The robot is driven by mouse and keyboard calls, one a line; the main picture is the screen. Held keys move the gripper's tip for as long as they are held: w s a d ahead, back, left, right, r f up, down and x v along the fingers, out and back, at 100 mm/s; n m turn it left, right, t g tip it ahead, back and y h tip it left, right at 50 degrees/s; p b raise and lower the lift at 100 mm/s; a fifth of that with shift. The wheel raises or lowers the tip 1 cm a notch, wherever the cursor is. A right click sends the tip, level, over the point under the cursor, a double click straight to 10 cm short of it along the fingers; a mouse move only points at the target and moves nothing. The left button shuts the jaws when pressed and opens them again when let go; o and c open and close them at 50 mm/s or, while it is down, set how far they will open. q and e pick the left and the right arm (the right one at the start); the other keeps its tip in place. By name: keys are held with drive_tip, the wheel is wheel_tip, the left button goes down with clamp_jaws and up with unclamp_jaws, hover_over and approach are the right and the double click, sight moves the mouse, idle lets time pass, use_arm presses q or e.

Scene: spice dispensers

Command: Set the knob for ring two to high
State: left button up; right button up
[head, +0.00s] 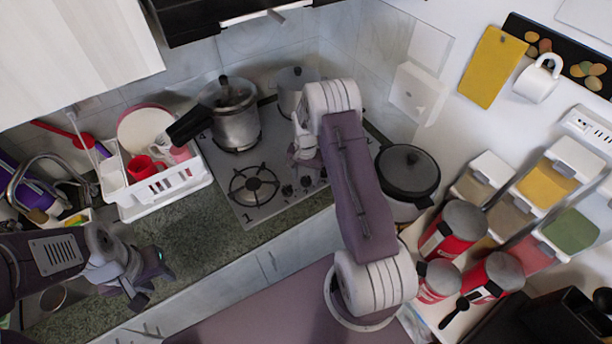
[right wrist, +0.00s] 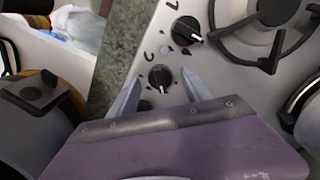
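The stove (head: 270,205) is a light-grey cooktop with black knobs along its front edge. In the head view one knob (head: 287,190) shows, with others beside it below my right gripper (head: 300,158). In the right wrist view, the two fingers of my right gripper (right wrist: 160,92) are apart, with a black knob (right wrist: 161,78) between and just beyond their tips. I cannot tell whether they touch it. Small printed marks are too blurred to read. My left gripper (head: 150,280) is over the counter at left; its fingers are unclear.
A pressure cooker (head: 237,125) stands at the stove's back left, and another pot (head: 293,90) at the back. A lidded pan (head: 408,172) is to the right. A white dish rack (head: 165,195) stands at left. Red cans (head: 437,280) and spice dispensers (head: 545,185) are at right.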

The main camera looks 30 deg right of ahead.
sight(306, 179)
wheel_tip(306, 179, up, 8)
drive_tip(key=shift+b, duration=1.05)
drive_tip(key=shift+r, duration=0.5)
